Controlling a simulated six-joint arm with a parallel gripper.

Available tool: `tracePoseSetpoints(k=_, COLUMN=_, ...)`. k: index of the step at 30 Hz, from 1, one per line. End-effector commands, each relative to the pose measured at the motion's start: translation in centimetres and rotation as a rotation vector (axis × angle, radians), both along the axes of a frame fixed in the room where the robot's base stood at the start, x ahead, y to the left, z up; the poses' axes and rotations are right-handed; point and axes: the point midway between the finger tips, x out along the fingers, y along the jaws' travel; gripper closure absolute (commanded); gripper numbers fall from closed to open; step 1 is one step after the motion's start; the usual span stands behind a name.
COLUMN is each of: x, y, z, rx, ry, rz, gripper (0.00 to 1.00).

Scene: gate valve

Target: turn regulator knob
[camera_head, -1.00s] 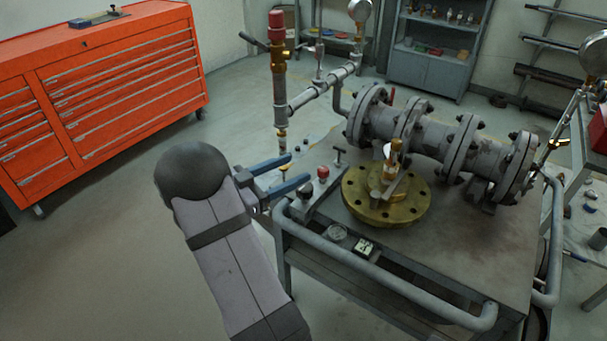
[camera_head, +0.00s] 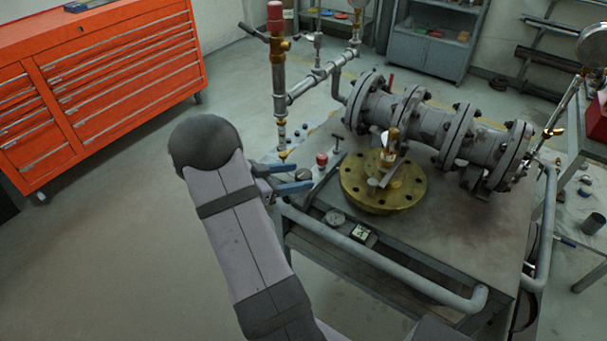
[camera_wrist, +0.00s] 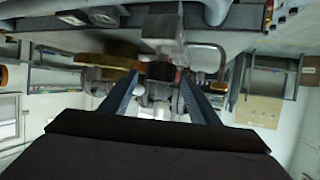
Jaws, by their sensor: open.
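A small red knob (camera_head: 321,159) stands on a grey fitting at the left edge of the metal cart; I take it to be the regulator knob. My gripper (camera_head: 304,175) is open, with its two blue fingers pointing right, just left of and slightly below the knob in the head view. In the wrist view, my gripper (camera_wrist: 159,77) has its fingers apart. A dark, reddish knob-like part (camera_wrist: 160,71) under a grey block shows in the gap between them. I cannot tell whether either finger touches it.
A brass flange (camera_head: 382,197) and a grey flanged pipe (camera_head: 430,125) stand on the cart to the right. A vertical red-capped pipe (camera_head: 278,60) rises behind my gripper. The cart's rail (camera_head: 380,262) runs along the front. Open floor lies left, before an orange tool chest (camera_head: 110,90).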

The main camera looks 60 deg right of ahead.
Motion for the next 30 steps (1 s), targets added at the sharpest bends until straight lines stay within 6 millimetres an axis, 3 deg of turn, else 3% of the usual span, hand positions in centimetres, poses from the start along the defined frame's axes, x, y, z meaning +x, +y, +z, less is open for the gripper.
tracePoseSetpoints(k=9, x=-1.0, y=-2.6, z=-1.1, rx=0.0, ry=0.0, rz=0.0, gripper=0.44)
tracePoseSetpoints(k=19, x=-1.0, y=-2.8, z=-1.2, rx=0.0, ry=0.0, rz=0.001, gripper=0.44)
tracePoseSetpoints(k=24, x=-1.0, y=-2.8, z=-1.2, rx=0.0, ry=0.0, rz=0.0, gripper=0.85)
tracePoseSetpoints(k=30, x=-1.0, y=-2.8, z=-1.1, rx=-0.001, ry=0.0, rz=-0.011, gripper=0.85)
